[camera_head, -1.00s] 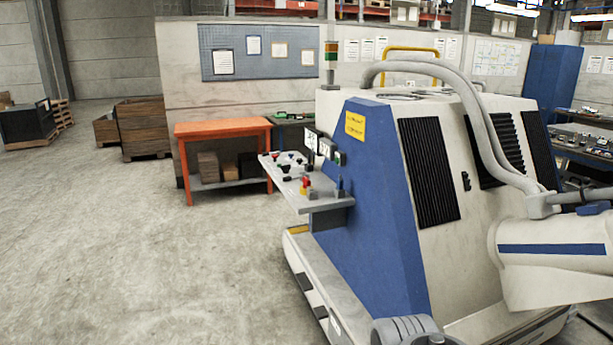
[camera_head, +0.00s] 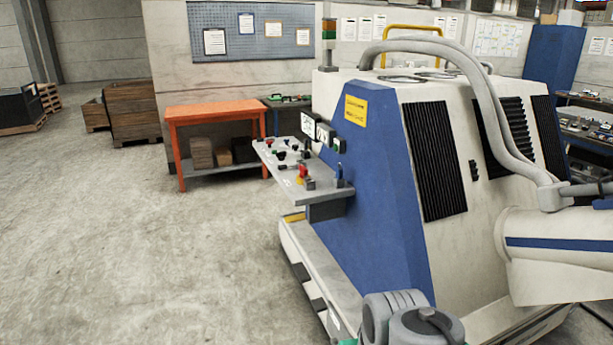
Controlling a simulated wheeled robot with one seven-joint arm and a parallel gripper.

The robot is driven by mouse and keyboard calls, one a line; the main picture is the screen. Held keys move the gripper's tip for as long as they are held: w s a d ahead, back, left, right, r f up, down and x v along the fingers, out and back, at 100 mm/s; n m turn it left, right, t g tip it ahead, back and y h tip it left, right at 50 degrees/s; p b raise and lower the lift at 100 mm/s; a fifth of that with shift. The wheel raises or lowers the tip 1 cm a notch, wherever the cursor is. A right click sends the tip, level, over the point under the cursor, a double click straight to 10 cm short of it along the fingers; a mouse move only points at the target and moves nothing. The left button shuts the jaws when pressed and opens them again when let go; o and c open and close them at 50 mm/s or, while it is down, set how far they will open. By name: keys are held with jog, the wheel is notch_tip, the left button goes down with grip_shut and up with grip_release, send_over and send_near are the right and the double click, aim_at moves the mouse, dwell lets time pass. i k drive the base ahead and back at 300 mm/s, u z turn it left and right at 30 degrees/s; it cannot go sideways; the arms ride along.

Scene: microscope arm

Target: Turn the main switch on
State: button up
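A grey control shelf (camera_head: 301,190) juts from the left side of a large blue and white machine (camera_head: 380,200). Several small knobs, levers and buttons stand on it, among them a red one (camera_head: 303,171) and a blue one (camera_head: 339,174). Small panels with gauges or switches (camera_head: 318,130) are fixed to the machine above the shelf. I cannot tell which control is the main switch; they are too small. A rounded grey part of my arm shows at the bottom edge, right of the middle. My gripper is not in view.
An orange table (camera_head: 215,110) with boxes beneath stands behind and left of the shelf. Wooden crates (camera_head: 132,110) are further back left. The concrete floor (camera_head: 140,250) left of the machine is clear. A thick white hose (camera_head: 478,85) arches over the machine.

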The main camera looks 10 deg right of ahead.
aim_at(304, 174)
jog(key=u, duration=0.1)
jog(key=i, duration=0.35)
jog(key=u, duration=0.55)
jog(key=i, duration=3.55)
jog(key=z, duration=0.45)
